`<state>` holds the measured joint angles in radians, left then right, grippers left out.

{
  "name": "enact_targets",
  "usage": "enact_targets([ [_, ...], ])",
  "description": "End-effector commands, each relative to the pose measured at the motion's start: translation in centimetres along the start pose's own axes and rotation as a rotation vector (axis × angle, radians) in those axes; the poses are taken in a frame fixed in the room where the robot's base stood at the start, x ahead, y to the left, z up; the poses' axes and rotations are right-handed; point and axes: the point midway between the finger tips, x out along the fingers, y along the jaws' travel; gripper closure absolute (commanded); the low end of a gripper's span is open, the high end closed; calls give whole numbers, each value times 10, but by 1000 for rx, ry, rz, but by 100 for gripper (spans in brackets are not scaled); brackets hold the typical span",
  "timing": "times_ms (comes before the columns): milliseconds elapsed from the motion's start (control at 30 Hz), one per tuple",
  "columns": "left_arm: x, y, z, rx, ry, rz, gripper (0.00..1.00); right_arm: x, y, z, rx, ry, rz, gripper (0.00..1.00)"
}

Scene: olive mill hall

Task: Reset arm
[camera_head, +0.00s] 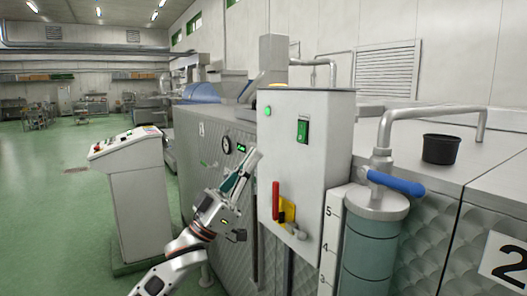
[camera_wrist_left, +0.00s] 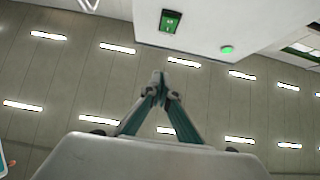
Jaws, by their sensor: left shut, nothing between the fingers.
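My left arm comes up from the bottom of the head view, in front of the machine (camera_head: 213,139). My left gripper (camera_head: 254,158) points upward beside the left edge of the grey control cabinet (camera_head: 330,130). Its fingertips meet in the left wrist view (camera_wrist_left: 159,82), with nothing between them. Whether the gripper touches the cabinet, I cannot tell. The cabinet carries a red lever (camera_head: 276,201) on a yellow plate (camera_head: 288,209), a green switch (camera_head: 303,131) and a lit green lamp (camera_head: 268,111). The switch (camera_wrist_left: 170,21) and lamp (camera_wrist_left: 227,50) also show in the left wrist view. My right gripper is not seen.
A control console (camera_head: 140,200) stands at the left. A cylinder (camera_head: 373,240) with a blue-handled valve (camera_head: 396,183) and a bent pipe stands at the right. A black pot (camera_head: 441,149) rests on the machine top. The green floor (camera_head: 50,210) at the left is open.

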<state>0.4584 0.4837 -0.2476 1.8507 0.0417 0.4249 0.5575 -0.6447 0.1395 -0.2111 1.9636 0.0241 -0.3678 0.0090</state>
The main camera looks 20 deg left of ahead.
Motion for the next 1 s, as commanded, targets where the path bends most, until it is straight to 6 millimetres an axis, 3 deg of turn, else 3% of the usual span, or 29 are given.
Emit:
enact_targets([
  [667,-10,0,5,0,-13,-10,100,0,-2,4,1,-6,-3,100],
  [767,-29,-1,30,8,-65,-48,100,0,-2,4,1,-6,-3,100],
  [833,-53,-1,58,17,-128,-91,100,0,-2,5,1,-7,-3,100],
  [1000,-136,7,138,59,-342,-211,100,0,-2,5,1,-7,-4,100],
])
